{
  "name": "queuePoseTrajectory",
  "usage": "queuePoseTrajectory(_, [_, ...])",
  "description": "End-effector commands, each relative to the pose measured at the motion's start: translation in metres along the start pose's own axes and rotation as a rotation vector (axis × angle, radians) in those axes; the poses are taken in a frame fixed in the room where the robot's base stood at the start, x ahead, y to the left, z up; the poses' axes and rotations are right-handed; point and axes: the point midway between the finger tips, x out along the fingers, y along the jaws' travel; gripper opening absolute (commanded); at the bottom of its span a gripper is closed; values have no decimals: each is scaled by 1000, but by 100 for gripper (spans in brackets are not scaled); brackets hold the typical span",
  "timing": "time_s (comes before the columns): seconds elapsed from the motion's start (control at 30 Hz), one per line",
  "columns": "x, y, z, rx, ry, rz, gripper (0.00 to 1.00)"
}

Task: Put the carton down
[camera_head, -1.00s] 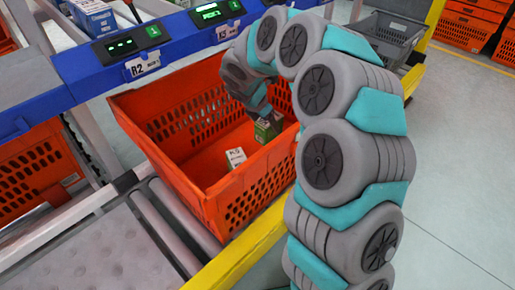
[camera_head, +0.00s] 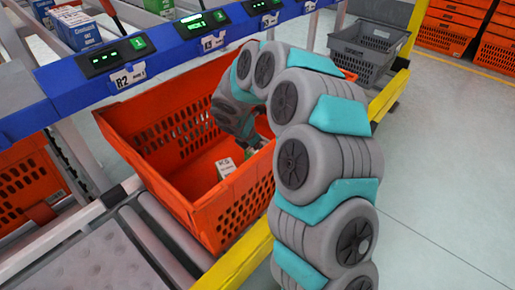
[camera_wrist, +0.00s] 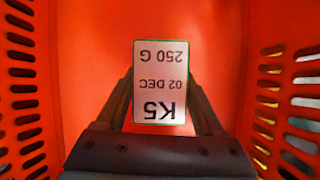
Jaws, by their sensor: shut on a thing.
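A carton with a white label reading K5, 02 DEC, 250 G and thin green edges (camera_wrist: 160,70) is between the two fingers of my gripper (camera_wrist: 160,108) in the wrist view. My gripper is shut on it.
A blue rail with lit displays (camera_head: 150,50) runs above the tote's far side. A yellow rail (camera_head: 240,262) runs along its near side. A grey crate (camera_head: 368,48) stands at the back right. Bare orange floor shows around the held carton in the wrist view.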

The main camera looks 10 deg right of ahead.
Motion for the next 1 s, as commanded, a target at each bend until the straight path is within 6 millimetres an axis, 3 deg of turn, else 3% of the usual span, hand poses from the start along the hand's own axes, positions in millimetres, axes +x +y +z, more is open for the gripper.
queuePoseTrajectory(0.07, [2,0,-1,0,0,-1,0])
queuePoseTrajectory(0.1, [3,0,-1,0,0,0,71])
queuePoseTrajectory(0.33, [2,0,-1,0,0,1,96])
queuePoseTrajectory(0.73, [-3,1,1,0,0,3,100])
queuePoseTrajectory(1.0, [-54,1,2,-1,-1,4,100])
